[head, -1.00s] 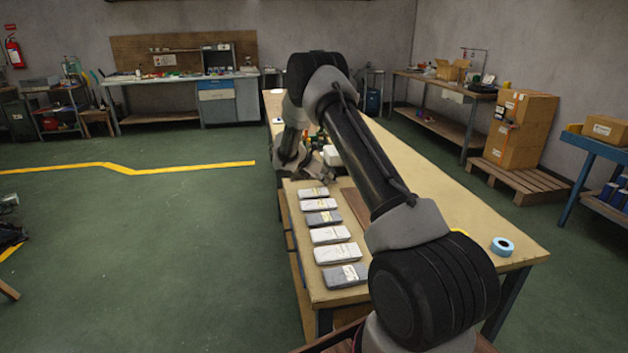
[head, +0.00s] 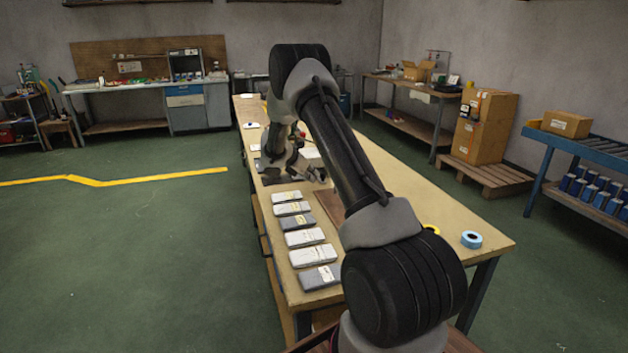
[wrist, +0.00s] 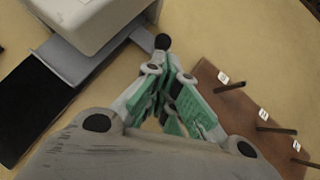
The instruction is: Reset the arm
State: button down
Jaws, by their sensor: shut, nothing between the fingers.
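My arm (head: 340,150) reaches forward over the long wooden table (head: 400,190) in the head view. My gripper (head: 315,172) is above the table, beyond the row of packets. In the wrist view my gripper (wrist: 165,85) has its green-padded fingers together, with nothing seen between them. A brown board (wrist: 235,105) with dark pegs and small white labels lies to the right of the fingers. A white and grey device (wrist: 90,25) stands at the upper left of that view, beside a black flat pad (wrist: 35,105).
Several white and grey packets (head: 305,237) lie in a row along the table's left edge. A blue tape roll (head: 471,240) and a yellow ring (head: 431,230) lie near the right edge. Cartons (head: 485,125) stand on a pallet to the right. The green floor at left is open.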

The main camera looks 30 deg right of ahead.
jog(key=w+v, duration=0.1)
jog(key=v, duration=0.6)
jog(key=s+f+m, duration=0.1)
jog(key=s, duration=0.1)
jog(key=s+f+m+g, duration=0.1)
jog(key=s+m, duration=0.1)
jog(key=s, duration=0.1)
jog(key=s+f+m+g, duration=0.1)
jog(key=s+m, duration=0.1)
jog(key=shift+s+a+f+y, duration=0.2)
jog(key=shift+a+f+y, duration=0.15)
jog(key=shift+a+y, duration=0.05)
jog(key=s, duration=0.1)
jog(key=s+m, duration=0.1)
jog(key=s+a+r+m+g, duration=0.1)
jog(key=s, duration=0.1)
jog(key=shift+y, duration=0.4)
jog(key=s+a+r+m+t+y, duration=0.2)
jog(key=s+a+r+m, duration=0.2)
jog(key=s+r, duration=0.4)
jog(key=s+a+r+m+t+y, duration=0.2)
jog(key=s+a+r+m, duration=0.2)
jog(key=s, duration=1.2)
jog(key=s+a+r+m+t+y, duration=0.2)
jog(key=s+a+r+m, duration=0.3)
jog(key=s+a+r, duration=0.4)
jog(key=shift+s+r+y, duration=0.6)
jog(key=shift+s+r, duration=0.7)
jog(key=shift+s, duration=0.2)
